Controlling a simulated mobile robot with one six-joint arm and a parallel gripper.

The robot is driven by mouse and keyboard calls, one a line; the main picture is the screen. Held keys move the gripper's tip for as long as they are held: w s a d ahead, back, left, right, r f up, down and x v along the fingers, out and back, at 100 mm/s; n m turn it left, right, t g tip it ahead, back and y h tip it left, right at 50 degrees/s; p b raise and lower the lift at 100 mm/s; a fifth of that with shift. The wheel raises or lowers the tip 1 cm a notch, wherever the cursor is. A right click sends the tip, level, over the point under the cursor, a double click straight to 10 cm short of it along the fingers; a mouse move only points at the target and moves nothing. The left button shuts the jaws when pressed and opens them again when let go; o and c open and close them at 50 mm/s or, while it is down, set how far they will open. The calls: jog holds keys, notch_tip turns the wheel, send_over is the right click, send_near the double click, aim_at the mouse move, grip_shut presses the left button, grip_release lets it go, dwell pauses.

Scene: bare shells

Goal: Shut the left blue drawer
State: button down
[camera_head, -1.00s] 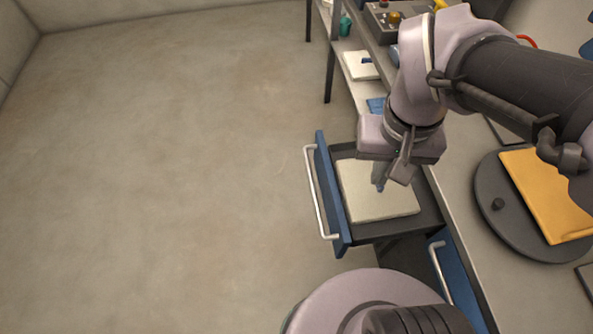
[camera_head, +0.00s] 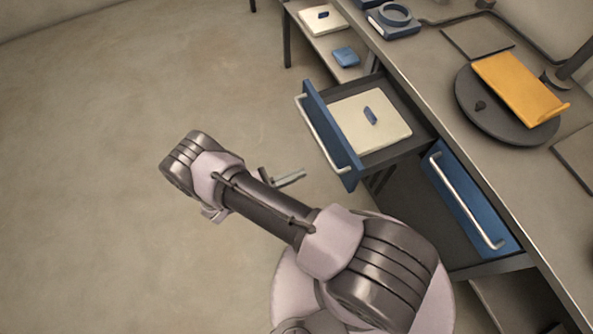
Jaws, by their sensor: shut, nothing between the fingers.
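The left blue drawer (camera_head: 324,128) is pulled out from under the bench, its blue front with a long pale bar handle facing the floor area at left. A gap shows between the gripper and the drawer front. Much of the gripper body is hidden behind my arm.
A second blue drawer (camera_head: 477,196) at right sits flush under the bench (camera_head: 447,120). On the bench a dark round turntable (camera_head: 482,112) carries an orange tray (camera_head: 520,88). A low shelf behind holds a blue block (camera_head: 346,57) and another cream plate. The floor at left is clear.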

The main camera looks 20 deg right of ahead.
aim_at(338, 158)
jog(key=d+b, duration=0.1)
jog(key=d, duration=0.9)
jog(key=shift+w+d, duration=0.15)
jog(key=shift+d, duration=0.25)
